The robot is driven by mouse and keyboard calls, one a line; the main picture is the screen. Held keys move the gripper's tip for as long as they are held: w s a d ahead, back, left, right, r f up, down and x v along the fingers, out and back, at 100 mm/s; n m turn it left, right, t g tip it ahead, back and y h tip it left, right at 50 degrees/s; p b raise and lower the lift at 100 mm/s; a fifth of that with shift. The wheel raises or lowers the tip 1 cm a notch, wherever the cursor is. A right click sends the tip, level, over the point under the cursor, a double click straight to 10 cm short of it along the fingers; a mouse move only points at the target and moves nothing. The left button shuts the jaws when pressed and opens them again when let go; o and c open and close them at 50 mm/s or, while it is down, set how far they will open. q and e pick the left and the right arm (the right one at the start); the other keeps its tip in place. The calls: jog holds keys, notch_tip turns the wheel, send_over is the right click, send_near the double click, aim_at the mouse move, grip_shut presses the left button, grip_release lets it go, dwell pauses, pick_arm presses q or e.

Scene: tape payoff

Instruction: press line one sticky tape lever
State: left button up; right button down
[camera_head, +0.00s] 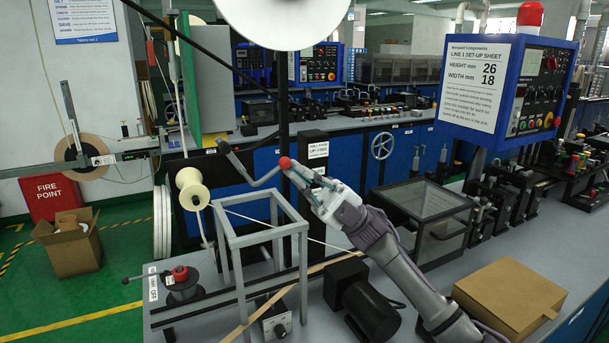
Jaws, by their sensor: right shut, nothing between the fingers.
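A grey bent lever (236,160) with a red ball knob (285,163) stands left of centre, near a black box with a white label (318,151) too small to read surely. My right gripper (295,172) reaches in from the lower right. Its fingers are shut and empty, with the tips close beside or against the red knob; I cannot tell whether they touch. My left gripper is not in view.
A grey open frame (243,241) stands below the lever, beside a cream spool (192,189).

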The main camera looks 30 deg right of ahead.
jog(key=shift+r, duration=0.15)
jog(key=a+r+h+p, duration=0.1)
jog(key=r+h+p, duration=0.1)
jog(key=h+p, duration=0.1)
jog(key=r+h+p, duration=0.2)
jog(key=h+p, duration=0.1)
jog(key=p, duration=0.1)
jog(key=a+r+h+p, duration=0.1)
jog(key=r+h+p, duration=0.1)
jog(key=h+p, duration=0.1)
jog(key=shift+a+h+p, duration=0.3)
jog(key=shift+p, duration=0.25)
jog(key=shift+a+r+h+p, duration=0.1)
jog(key=shift+a+h+p, duration=0.3)
jog(key=shift+h+p, duration=0.3)
jog(key=shift+w+a+p, duration=0.1)
jog(key=shift+a+p, duration=0.3)
jog(key=shift+p, duration=0.05)
